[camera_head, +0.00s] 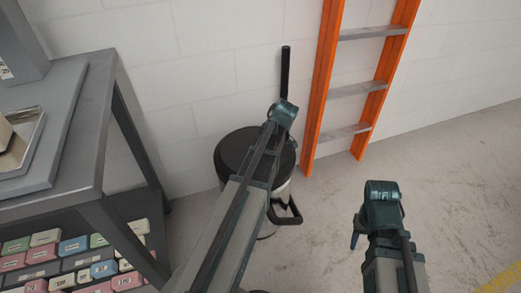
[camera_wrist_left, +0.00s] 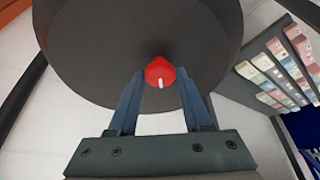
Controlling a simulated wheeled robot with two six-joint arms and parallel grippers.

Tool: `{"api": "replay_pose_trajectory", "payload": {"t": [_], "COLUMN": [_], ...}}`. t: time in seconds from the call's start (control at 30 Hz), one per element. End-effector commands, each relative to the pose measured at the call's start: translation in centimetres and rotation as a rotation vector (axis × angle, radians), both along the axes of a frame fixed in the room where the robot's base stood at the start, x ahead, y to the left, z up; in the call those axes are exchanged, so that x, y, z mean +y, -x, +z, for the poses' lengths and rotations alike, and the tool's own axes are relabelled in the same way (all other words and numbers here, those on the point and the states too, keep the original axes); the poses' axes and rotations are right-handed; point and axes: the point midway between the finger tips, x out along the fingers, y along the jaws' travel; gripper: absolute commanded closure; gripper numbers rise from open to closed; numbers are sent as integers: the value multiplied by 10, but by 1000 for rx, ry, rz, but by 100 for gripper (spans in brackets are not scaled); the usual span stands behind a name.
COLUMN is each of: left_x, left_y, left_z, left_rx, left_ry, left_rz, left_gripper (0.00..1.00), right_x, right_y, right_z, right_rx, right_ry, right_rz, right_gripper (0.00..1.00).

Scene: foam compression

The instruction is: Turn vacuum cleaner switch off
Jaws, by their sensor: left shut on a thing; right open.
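The vacuum cleaner has a round black lid (camera_head: 236,150) and a shiny metal body beside the wall. In the left wrist view the dark lid (camera_wrist_left: 90,40) fills the upper part. A red switch (camera_wrist_left: 159,69) with a white pointer mark sits on it, the mark pointing down in the picture. My left gripper (camera_wrist_left: 161,76) is shut on the red switch, one finger on each side. In the head view my left arm crosses over the lid and hides the switch and gripper. My right gripper (camera_head: 356,232) is open, low above the floor, right of the vacuum, mostly hidden by its wrist.
An orange ladder (camera_head: 322,90) leans on the wall behind. A black tube (camera_head: 285,75) stands up behind the vacuum, and a black handle (camera_head: 288,218) sticks out at its side. A grey workbench (camera_head: 95,120) with labelled boxes (camera_head: 75,245) is left. Floor at right is clear.

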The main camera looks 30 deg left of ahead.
Motion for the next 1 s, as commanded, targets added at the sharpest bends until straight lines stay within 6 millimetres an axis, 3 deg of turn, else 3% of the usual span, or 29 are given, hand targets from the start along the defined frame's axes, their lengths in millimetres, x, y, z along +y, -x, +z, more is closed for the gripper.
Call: {"api": "replay_pose_trajectory", "payload": {"t": [0.33,0.87,0.9,1.0], "left_x": [0,-1,-1,-1], "left_y": [-2,-1,-1,-1], "left_z": [0,0,0,0], "left_rx": [0,-1,-1,0], "left_ry": [2,2,2,2], "left_rz": [123,145,145,144], "left_gripper": [100,100,49,31], "right_x": [0,0,0,0], "right_y": [0,0,0,0], "right_z": [0,0,0,0], "right_rx": [0,0,0,0], "right_ry": [0,0,0,0], "right_rz": [0,0,0,0], "right_gripper": [50,50,50,50]}}
